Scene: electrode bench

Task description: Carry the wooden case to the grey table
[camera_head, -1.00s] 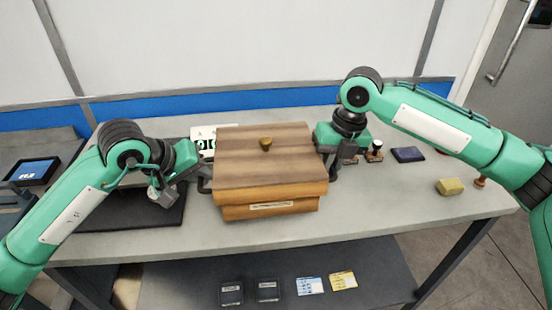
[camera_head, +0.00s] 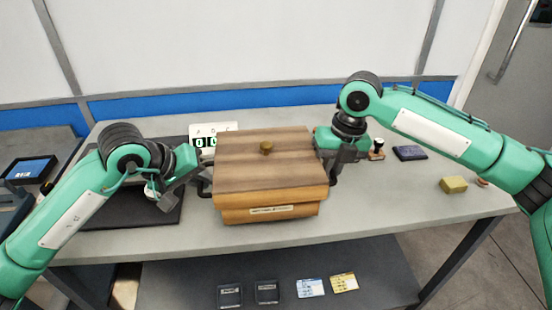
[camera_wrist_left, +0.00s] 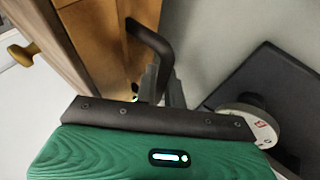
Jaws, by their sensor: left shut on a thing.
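The wooden case (camera_head: 265,170), with a brown lid, a round knob and a label on its front, is level between my two grippers over the grey-topped table (camera_head: 380,212). My left gripper (camera_head: 198,181) is shut on the dark handle on its left side. The left wrist view shows this handle (camera_wrist_left: 150,40) between the fingers and part of the case (camera_wrist_left: 95,40). My right gripper (camera_head: 335,166) is at the right-side handle and appears closed on it; its fingertips are partly hidden. The case seems just clear of the tabletop, but its underside is hidden.
A display with digits (camera_head: 214,129) stands behind the case. A dark mat (camera_head: 110,216) lies left. Several cards lie on the lower shelf (camera_head: 390,268). A dark side table with a tablet (camera_head: 30,169) is far left.

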